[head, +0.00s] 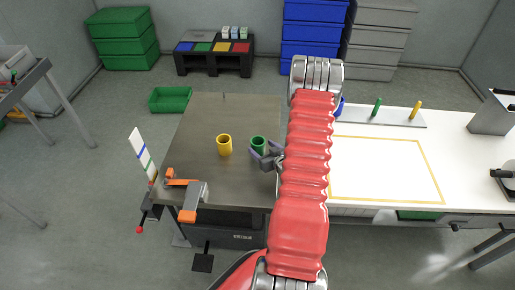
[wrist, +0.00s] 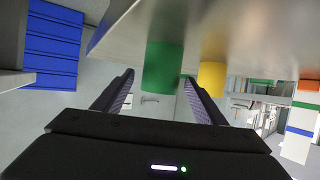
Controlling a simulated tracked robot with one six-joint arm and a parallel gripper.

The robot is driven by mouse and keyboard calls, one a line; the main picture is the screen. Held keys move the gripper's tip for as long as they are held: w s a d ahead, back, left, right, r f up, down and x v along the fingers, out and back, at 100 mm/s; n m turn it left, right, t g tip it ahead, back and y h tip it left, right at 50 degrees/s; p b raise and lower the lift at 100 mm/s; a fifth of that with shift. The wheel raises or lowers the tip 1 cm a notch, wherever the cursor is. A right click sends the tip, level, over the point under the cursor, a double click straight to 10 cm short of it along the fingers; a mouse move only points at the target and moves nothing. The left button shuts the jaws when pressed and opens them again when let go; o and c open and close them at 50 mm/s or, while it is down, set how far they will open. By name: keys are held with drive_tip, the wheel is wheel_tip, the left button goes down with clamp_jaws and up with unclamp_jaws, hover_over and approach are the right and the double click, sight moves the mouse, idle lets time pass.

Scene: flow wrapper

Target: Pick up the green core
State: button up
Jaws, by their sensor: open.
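The green core (head: 258,143) is a short hollow cylinder standing upright on the dark metal table (head: 210,110), near its right side. My gripper (head: 262,158) is open, low over the table, just in front of the green core in the head view. In the wrist view the picture is turned over. The green core (wrist: 163,67) hangs from the tabletop there, ahead of my gripper (wrist: 158,78) and within the span between the two fingers. No grip on it shows. A yellow core (head: 224,145) stands to its left, and it also shows in the wrist view (wrist: 212,78).
A white worktop (head: 385,160) with a yellow outline adjoins on the right, with green and yellow pegs on a strip (head: 390,117). An orange clamp device (head: 185,195) stands at the table's front left. The table's back half is clear.

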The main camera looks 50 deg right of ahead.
sight(255, 142)
drive_tip(key=shift+x, duration=2.25)
drive_tip(key=shift+a, duration=0.1)
drive_tip(key=c, duration=1.1)
drive_tip(key=shift+r, duration=0.15)
wheel_tip(255, 142, up, 10)
drive_tip(key=shift+f, duration=0.2)
drive_tip(key=shift+w, duration=0.1)
